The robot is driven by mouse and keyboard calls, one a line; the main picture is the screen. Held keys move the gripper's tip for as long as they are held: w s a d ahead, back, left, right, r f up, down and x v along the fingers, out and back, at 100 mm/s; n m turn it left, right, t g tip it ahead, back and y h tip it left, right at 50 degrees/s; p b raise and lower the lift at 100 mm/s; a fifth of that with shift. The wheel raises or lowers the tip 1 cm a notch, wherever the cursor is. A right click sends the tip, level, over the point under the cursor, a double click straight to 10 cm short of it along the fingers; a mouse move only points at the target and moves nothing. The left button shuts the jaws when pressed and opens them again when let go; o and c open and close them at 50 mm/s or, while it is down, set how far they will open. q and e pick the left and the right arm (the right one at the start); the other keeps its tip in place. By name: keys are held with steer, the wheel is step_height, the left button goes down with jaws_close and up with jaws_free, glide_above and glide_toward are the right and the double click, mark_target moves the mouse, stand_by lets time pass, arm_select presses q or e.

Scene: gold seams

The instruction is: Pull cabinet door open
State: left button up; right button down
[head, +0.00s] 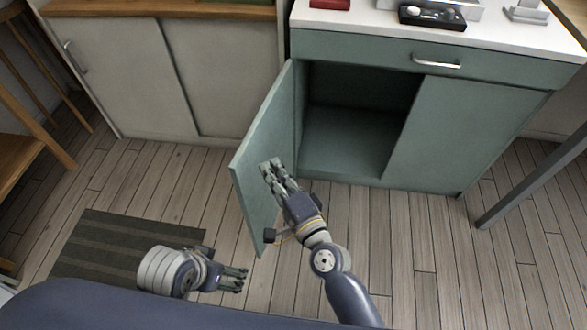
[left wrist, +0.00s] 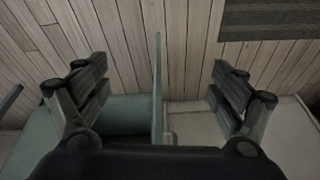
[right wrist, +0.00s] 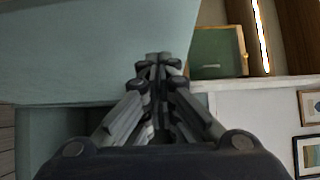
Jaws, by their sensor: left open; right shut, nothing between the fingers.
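The teal cabinet (head: 468,128) has its left door (head: 262,150) swung wide open, with the dark inside showing. The door stands out toward me from its left side. My right gripper (head: 270,168) is shut and empty, over the door's inner face near its outer part; I cannot tell if it touches. In the right wrist view its fingers (right wrist: 158,80) are together beside a large teal panel. My left gripper (head: 240,279) is low, near the rug, apart from the door. In the left wrist view its fingers (left wrist: 160,95) are spread, with the door edge-on (left wrist: 158,65) between them in the picture.
A pale sliding-door cabinet (head: 170,75) stands left. A striped rug (head: 120,245) lies on the wood floor. The cabinet's drawer (head: 480,67) is shut, with a dark tray (head: 432,16) on the worktop above. A table leg (head: 530,178) stands right. Floor before the cabinet is clear.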

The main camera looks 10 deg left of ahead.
arm_select(q)
steer(key=shift+w+a+f, duration=0.1)
steer(key=shift+w+f, duration=0.15)
steer(key=shift+f, duration=0.25)
arm_select(e)
steer(key=shift+a, duration=1.2)
